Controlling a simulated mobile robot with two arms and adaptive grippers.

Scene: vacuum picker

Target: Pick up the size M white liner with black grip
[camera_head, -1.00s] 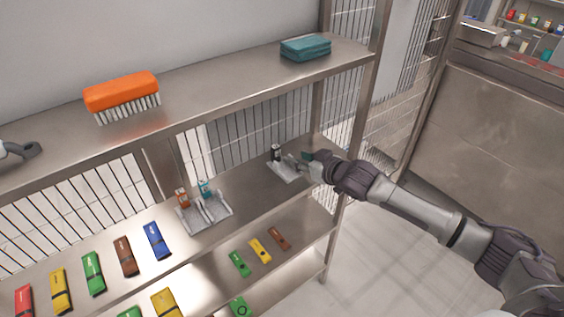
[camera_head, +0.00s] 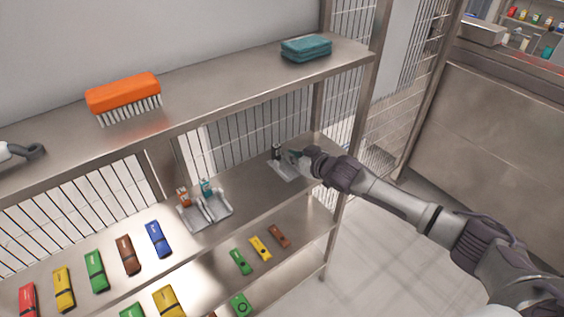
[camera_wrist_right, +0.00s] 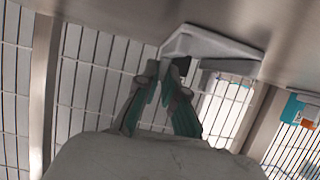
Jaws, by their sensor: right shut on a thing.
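A small upright piece with a black grip (camera_head: 277,152) stands in a light grey holder (camera_head: 284,173) at the right end of the middle shelf. It is small, and its size mark cannot be read. My right gripper (camera_head: 294,157) is at this piece, coming from the right. In the right wrist view the fingers of my right gripper (camera_wrist_right: 163,76) are close together at a dark part (camera_wrist_right: 178,70), beside the pale holder (camera_wrist_right: 215,42). The fingers hide much of the held part. My left gripper is not in view.
A second holder (camera_head: 218,215) with orange-brown and teal pieces stands to the left. Several coloured packs lie on the shelves. An orange brush (camera_head: 123,92) and teal cloths (camera_head: 306,47) are on the top shelf (camera_head: 215,92). A shelf post stands close behind my right gripper.

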